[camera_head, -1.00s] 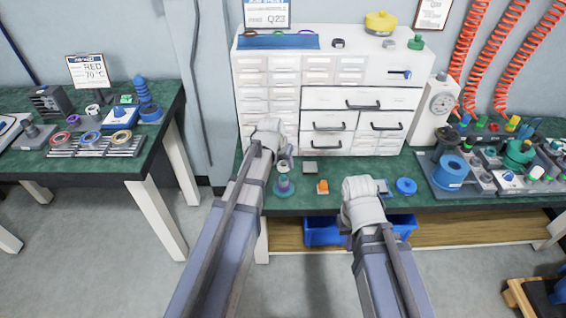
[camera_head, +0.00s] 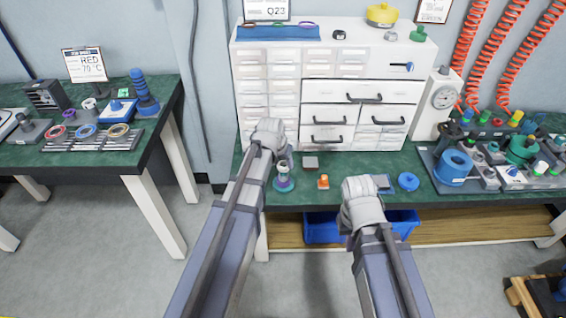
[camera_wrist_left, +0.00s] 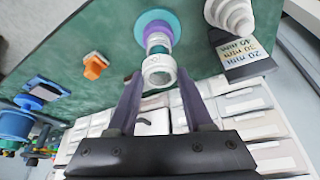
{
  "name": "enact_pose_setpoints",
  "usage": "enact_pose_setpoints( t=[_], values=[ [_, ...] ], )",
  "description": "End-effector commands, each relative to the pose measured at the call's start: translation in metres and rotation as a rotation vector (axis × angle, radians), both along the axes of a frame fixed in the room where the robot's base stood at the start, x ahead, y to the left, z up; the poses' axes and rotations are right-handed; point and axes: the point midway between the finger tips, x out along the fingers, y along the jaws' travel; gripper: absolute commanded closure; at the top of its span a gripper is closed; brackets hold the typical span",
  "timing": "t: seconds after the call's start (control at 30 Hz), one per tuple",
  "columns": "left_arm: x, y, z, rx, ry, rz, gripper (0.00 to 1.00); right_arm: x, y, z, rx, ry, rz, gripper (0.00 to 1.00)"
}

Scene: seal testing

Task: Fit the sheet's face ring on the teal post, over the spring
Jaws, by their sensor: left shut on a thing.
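The teal post (camera_head: 284,186) stands on the bench at the front left, with a round teal base and a purple part around it. It also shows in the left wrist view (camera_wrist_left: 152,22). My left gripper (camera_wrist_left: 160,88) is shut on a whitish ring (camera_wrist_left: 159,72), held at the fingertips. The ring is in line with the post's top; I cannot tell whether it touches or is around it. The spring cannot be made out. In the head view the left arm hides most of its gripper. My right gripper is hidden behind its own wrist.
A stepped white cone on a labelled block (camera_wrist_left: 243,52) stands close by. The white drawer cabinet (camera_head: 268,92) rises behind.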

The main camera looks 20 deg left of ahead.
Motion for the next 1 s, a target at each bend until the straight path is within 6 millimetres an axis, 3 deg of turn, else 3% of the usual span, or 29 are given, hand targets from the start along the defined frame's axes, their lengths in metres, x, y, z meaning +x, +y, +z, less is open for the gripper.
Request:
enact_pose_setpoints(
  t=[0.57, 0.6, 0.9, 1.0],
  values=[
    [0.0, 0.0, -0.0087, 0.0, 0.0, 0.0, 1.0, 0.0, 0.0, -0.0087, 0.0, 0.0, 0.0, 1.0],
    [0.0001, 0.0, -0.0086, 0.0, 0.0, 0.0, 0.48, 0.0, 0.0, -0.0087, 0.0, 0.0, 0.0, 1.0],
    [0.0, 0.0, -0.0077, 0.0, 0.0, 0.0, 0.14, 0.0, 0.0, -0.0076, 0.0, 0.0, 0.0, 1.0],
    [-0.0001, 0.0, -0.0077, 0.0, 0.0, 0.0, 0.14, 0.0, 0.0, -0.0076, 0.0, 0.0, 0.0, 1.0]
  ],
)
